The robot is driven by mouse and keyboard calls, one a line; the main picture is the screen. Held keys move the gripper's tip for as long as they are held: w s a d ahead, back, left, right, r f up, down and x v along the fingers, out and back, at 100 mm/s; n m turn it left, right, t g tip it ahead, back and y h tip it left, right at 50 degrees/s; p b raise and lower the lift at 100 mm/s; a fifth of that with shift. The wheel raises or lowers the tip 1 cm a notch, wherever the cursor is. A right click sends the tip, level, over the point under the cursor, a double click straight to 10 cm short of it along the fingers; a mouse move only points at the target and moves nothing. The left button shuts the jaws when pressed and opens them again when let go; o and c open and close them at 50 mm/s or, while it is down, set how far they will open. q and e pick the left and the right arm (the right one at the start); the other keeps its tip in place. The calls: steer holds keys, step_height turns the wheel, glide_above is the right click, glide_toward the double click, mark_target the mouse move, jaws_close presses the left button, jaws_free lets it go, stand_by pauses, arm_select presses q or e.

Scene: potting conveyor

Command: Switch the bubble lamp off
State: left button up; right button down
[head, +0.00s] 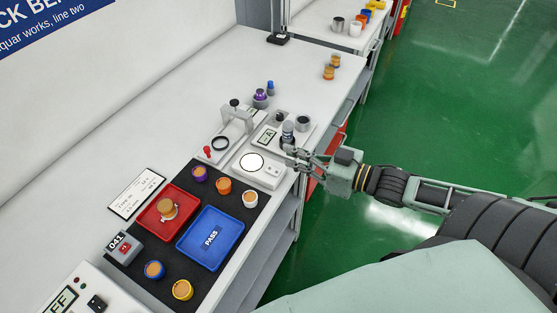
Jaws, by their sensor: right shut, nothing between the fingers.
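The bubble lamp (259,174) looks to be the low white box on the bench with a bright white round disc on top. Small controls show on its right part, too small to read. My right gripper (289,156) reaches in from the right and is shut and empty. Its fingertips are just right of the lamp's back right corner, near the bench edge; I cannot tell whether they touch anything. My left gripper is not in view.
Behind the lamp stand a scale (265,138) and a small press-like stand (236,117). In front, a black mat holds a red tray (186,193), a blue tray (238,232) and several potted cups. Green floor lies open right of the bench.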

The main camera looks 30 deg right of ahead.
mark_target(279, 171)
steer(key=x, duration=0.4)
steer(key=shift+w+a, duration=0.15)
steer(key=shift+w, duration=0.1)
step_height(279, 171, down, 3)
steer(key=shift+r, duration=0.1)
steer(key=shift+f, duration=0.6)
